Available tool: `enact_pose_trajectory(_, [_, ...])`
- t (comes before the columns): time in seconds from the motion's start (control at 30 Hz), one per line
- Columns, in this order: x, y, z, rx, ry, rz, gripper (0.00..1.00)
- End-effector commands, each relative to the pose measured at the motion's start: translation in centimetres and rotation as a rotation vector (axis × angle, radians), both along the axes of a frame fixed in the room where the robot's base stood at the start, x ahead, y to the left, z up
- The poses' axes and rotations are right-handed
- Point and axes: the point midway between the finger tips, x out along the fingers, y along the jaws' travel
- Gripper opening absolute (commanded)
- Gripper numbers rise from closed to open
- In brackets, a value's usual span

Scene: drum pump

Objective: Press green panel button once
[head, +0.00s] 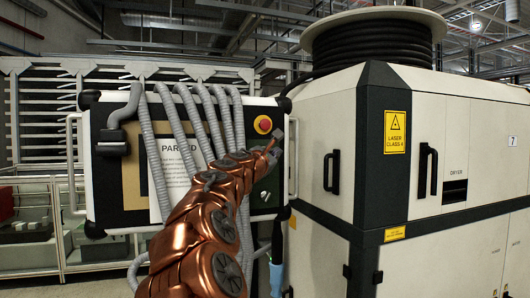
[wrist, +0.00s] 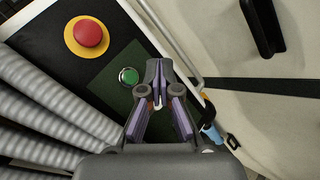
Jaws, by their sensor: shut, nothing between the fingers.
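The green button (wrist: 128,76) is round with a pale ring and sits on a dark green plate (wrist: 105,88) on the panel (head: 130,200). In the wrist view it lies just left of the fingertips of my gripper (wrist: 156,68). My gripper is shut and empty, and its tips appear apart from the button, though the depth gap is hard to tell. In the head view my gripper (head: 276,138) is at the panel's right side, below the red button (head: 263,124). The green button cannot be made out clearly there.
The red button on a yellow ring also shows in the wrist view (wrist: 88,33). Grey corrugated hoses (head: 155,155) hang over the panel. A metal handle (head: 293,160) runs along the panel's right edge. A white cabinet (head: 330,125) with black handles stands right.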

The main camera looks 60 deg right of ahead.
Motion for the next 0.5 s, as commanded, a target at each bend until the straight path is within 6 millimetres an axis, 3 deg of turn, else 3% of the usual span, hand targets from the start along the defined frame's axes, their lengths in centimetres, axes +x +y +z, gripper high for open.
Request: enact_pose_trajectory(0.5, [4.5, -3.3, 0.1, 0.002, -0.001, 0.001, 0.00])
